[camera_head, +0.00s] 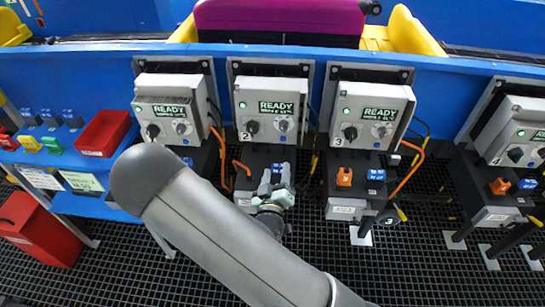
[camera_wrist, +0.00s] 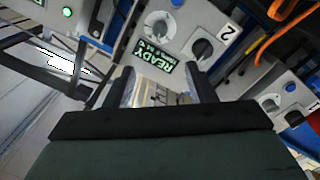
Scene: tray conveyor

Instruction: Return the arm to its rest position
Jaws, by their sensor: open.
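My gripper (camera_head: 276,180) is just below the control box marked 2 (camera_head: 270,95) in the head view. My grey arm crosses the lower middle of that view and hides part of the floor and of the equipment beside it. In the wrist view my gripper (camera_wrist: 164,88) has its two dark fingers apart, with nothing held between them. Box 2 (camera_wrist: 187,20) lies beyond the fingertips there, tilted, with its READY display and two knobs showing. Whether a finger touches anything cannot be told.
Other grey READY boxes stand left (camera_head: 175,97) and right (camera_head: 372,101), another at the far right (camera_head: 518,125). Orange cables (camera_head: 410,170) hang between them. A red tray (camera_head: 103,133) sits on the blue bench, a red bin (camera_head: 40,228) below. Dark grating (camera_head: 400,270) is open at lower right.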

